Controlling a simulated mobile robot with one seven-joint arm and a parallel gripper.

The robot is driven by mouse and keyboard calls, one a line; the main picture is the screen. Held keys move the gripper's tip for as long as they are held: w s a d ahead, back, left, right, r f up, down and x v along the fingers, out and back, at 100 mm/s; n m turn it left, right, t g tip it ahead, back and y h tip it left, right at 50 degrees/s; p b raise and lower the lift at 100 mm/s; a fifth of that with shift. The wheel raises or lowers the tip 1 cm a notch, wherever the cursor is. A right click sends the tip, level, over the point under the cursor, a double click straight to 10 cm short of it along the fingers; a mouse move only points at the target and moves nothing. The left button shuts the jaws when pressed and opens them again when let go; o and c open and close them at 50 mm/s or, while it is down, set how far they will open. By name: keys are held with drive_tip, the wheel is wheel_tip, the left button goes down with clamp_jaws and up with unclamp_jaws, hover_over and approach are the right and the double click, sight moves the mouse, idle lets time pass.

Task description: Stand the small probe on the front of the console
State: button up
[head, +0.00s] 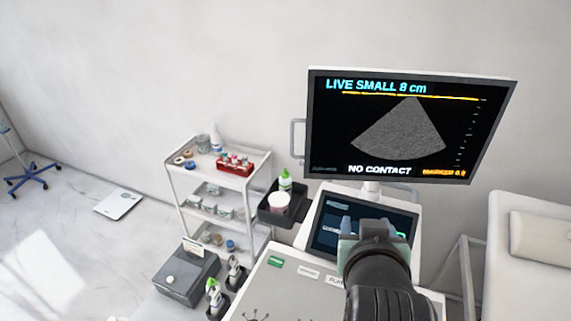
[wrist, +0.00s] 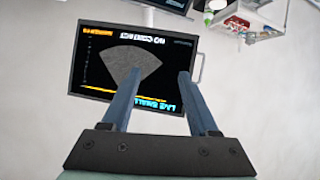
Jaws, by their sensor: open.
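The console's pale top (head: 262,292) lies at the bottom of the head view, with a green label and white labels on it. My gripper (wrist: 160,78) is open and empty in the wrist view, its two fingers apart before the monitor. In the head view my gripper (head: 376,232) is above the console's tilted touch screen (head: 325,222) and covers part of it. Two small upright items, one whitish (head: 235,268) and one green-topped (head: 213,290), stand in dark holders at the console's left side. I cannot tell whether either is the small probe.
The monitor (head: 405,125) reads "LIVE SMALL 8 cm" and "NO CONTACT". A dark tray (head: 272,213) holds a green-capped bottle and a white cup. A grey box (head: 186,280) and a white trolley (head: 205,167) stand left. A couch (head: 510,270) stands right.

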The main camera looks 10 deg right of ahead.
drive_tip(key=w+a+r+n+t+y, duration=0.1)
drive_tip(key=a+r+t, duration=0.45)
drive_tip(key=r, duration=0.65)
drive_tip(key=a+r+n+t, duration=0.1)
drive_tip(key=a+r+t, duration=0.4)
drive_tip(key=r, duration=0.8)
drive_tip(key=s+a+r+t+y, duration=0.1)
drive_tip(key=s+a+r+t, duration=0.1)
drive_tip(key=s+a+r, duration=0.2)
drive_tip(key=s+a+r+n+t+y, duration=0.1)
drive_tip(key=s+a+r+t+y, duration=0.1)
drive_tip(key=r, duration=0.8)
drive_tip(key=s+a+t, duration=0.1)
drive_tip(key=s, duration=0.1)
drive_tip(key=shift+s+a, duration=0.35)
drive_tip(key=shift+t, duration=0.25)
wheel_tip(320, 180, down, 8)
drive_tip(key=b, duration=0.8)
drive_tip(key=shift+f+y, duration=0.25)
drive_tip(key=shift+y, duration=0.15)
